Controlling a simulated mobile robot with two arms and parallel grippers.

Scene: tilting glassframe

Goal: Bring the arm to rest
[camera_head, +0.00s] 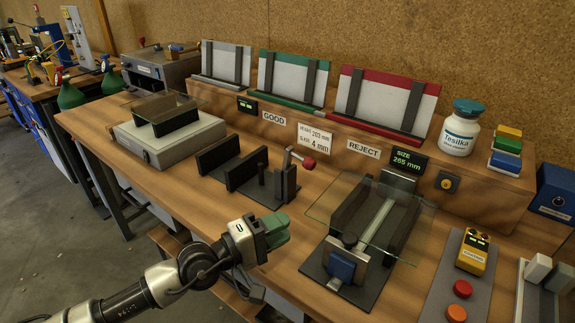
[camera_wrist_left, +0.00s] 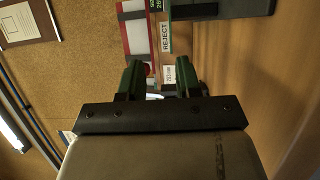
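My left gripper (camera_head: 274,231) has green fingers and hangs in front of the workbench (camera_head: 95,125), near its front edge. In the left wrist view the two fingers of the left gripper (camera_wrist_left: 161,82) stand apart with nothing between them. It touches no object that I can see. My left arm comes in from the bottom left. My right gripper is in neither view.
A glass pane (camera_head: 408,228) lies over the size-measuring fixture (camera_head: 342,262), right of the gripper. A clamp stand with a red knob (camera_head: 309,163) stands behind it. A second pane (camera_head: 180,102) rests on a grey device (camera_head: 165,145). Control boxes (camera_head: 473,252) stand at right.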

